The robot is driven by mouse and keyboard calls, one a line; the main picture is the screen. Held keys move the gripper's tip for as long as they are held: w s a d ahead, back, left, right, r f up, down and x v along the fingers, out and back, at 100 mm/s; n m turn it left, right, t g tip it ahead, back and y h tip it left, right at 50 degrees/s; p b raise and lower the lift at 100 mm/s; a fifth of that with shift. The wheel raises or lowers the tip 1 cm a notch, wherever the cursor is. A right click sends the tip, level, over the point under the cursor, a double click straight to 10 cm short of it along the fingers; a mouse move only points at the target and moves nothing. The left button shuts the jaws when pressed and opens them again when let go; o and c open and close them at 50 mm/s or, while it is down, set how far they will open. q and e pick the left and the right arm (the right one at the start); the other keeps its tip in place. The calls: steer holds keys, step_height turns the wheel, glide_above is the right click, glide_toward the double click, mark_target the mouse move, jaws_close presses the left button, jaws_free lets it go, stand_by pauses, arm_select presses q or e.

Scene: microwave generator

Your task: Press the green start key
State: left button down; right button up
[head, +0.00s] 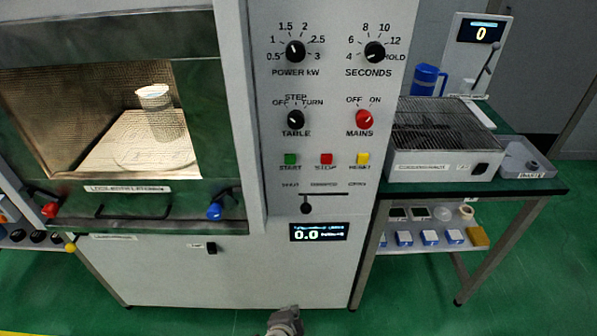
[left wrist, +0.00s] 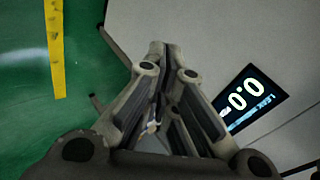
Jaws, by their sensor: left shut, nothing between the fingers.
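The green start key (head: 291,159) sits on the grey control panel, above the label START, left of a red stop key (head: 326,158) and a yellow reset key (head: 363,158). My left gripper (head: 287,312) shows at the bottom of the head view, well below the keys and low in front of the cabinet. In the left wrist view its fingers (left wrist: 160,50) are shut together with nothing between them. The panel display (head: 319,232) reads 0.0 and also shows in the left wrist view (left wrist: 248,98). The green key is not in the left wrist view. My right gripper is not in view.
Above the keys are the power, seconds, table and red mains knobs (head: 363,119). A small slider lever (head: 306,207) sticks out below the keys. The oven door (head: 130,190) is at left, with a white vessel (head: 155,97) seen inside. A side table (head: 540,187) stands at right.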

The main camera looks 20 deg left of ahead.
arm_select(q)
steer(key=w+d+r+m+t+y+b, duration=0.15)
steer(key=w+r, duration=0.25)
steer(key=r, duration=0.6)
steer(key=w+d+r+m+t, duration=0.1)
steer(key=w+r+t, duration=0.2)
steer(key=r, duration=0.6)
step_height(320, 180, up, 18)
steer(key=s+a+t+y+b, duration=0.1)
steer(key=t+y, duration=0.1)
steer(key=t, duration=0.2)
steer(key=shift+a+f+n, duration=0.2)
steer(key=shift+n, duration=0.25)
steer(key=shift+y, duration=0.25)
steer(key=p, duration=0.2)
glide_toward(290, 159)
steer(key=w, duration=0.6)
steer(key=shift+w+d, duration=0.1)
steer(key=shift+d, duration=0.05)
steer(key=shift+w+a+f, duration=0.15)
steer(key=shift+w+a, duration=0.05)
steer(key=shift+w, duration=0.45)
